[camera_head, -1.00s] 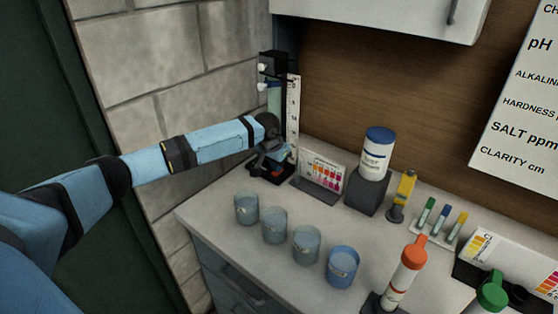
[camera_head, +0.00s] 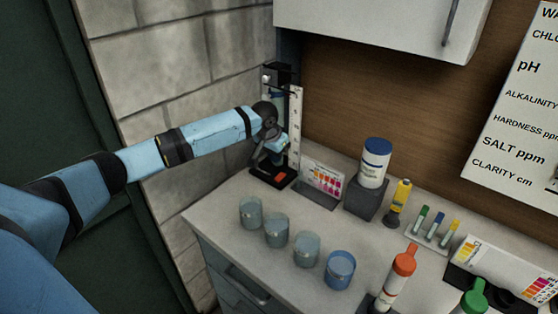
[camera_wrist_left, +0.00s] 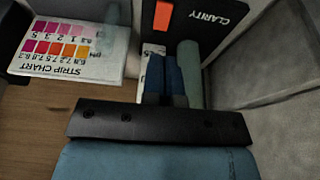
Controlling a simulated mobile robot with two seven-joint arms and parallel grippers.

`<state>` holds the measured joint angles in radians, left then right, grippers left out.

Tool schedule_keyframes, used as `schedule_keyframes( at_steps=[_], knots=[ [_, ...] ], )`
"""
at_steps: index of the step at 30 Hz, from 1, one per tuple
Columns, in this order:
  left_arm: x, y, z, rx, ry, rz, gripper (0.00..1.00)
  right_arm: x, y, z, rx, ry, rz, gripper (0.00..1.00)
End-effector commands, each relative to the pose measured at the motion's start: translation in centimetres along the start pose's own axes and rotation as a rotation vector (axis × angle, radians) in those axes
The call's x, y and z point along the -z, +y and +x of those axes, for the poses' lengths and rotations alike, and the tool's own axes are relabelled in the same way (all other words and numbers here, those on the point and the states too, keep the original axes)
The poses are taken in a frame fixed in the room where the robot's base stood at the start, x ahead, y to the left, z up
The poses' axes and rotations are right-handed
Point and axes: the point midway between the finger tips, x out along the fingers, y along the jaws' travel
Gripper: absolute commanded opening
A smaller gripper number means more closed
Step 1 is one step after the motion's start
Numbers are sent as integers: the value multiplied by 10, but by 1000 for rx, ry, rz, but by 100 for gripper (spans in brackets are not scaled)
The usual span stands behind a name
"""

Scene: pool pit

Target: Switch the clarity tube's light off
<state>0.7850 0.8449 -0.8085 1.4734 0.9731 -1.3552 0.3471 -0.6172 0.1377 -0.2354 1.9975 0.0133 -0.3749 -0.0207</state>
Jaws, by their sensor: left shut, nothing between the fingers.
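The clarity tube stands upright on a black stand (camera_head: 277,76) in the back left corner, beside a white scale strip (camera_head: 296,125). Its black base (camera_head: 262,177) carries an orange switch (camera_head: 281,176). In the left wrist view the base (camera_wrist_left: 207,42) reads CLARITY, the orange switch (camera_wrist_left: 162,16) shows, and the pale green tube (camera_wrist_left: 190,62) is beside my fingers. My left gripper (camera_wrist_left: 165,76) is shut and empty, pointing towards the base, with the switch beyond its tips. In the head view the left wrist hides the lower tube. I cannot tell whether the light is lit. My right gripper is out of view.
A strip chart (camera_head: 321,182) stands right of the base. Several cups (camera_head: 277,231) line the counter's front. A white jar (camera_head: 374,163) on a dark block and a yellow device (camera_head: 398,200) are further right. A block wall (camera_head: 170,60) is close on the left.

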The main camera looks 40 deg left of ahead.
Motion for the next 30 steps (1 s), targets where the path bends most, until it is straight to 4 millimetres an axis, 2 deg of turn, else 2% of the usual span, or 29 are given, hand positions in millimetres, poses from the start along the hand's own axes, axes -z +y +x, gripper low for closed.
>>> schedule_keyframes(
  at_steps=[6, 12, 30],
  knots=[
    [-7, 0, -42, 0, 0, 1, 0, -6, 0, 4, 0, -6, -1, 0],
    [-10, 0, -61, 1, -1, 0, 0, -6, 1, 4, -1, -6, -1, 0],
    [-10, 0, -64, 0, -2, 0, 0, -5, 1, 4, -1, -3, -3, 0]
  ],
)
